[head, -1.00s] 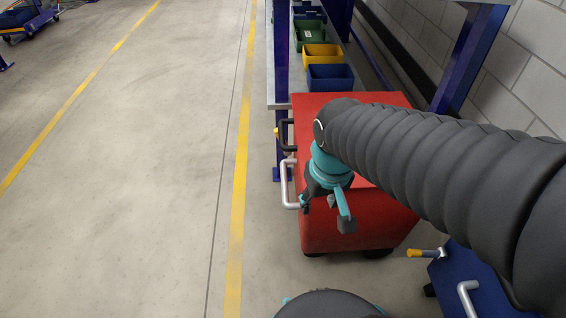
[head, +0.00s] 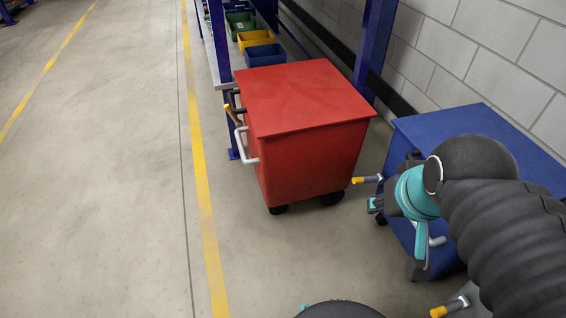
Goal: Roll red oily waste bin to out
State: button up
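My arm hides part of the blue bin.
A rack with a blue post (head: 227,80) and small crates (head: 264,55) is behind. A block wall (head: 450,50) bounds the right. Open floor lies left, past a yellow line (head: 204,190).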

aim_at(321, 163)
jog(key=z, duration=0.5)
jog(key=k, duration=0.15)
jog(key=u, duration=1.4)
jog(key=i, duration=1.35)
jog(key=z, duration=0.25)
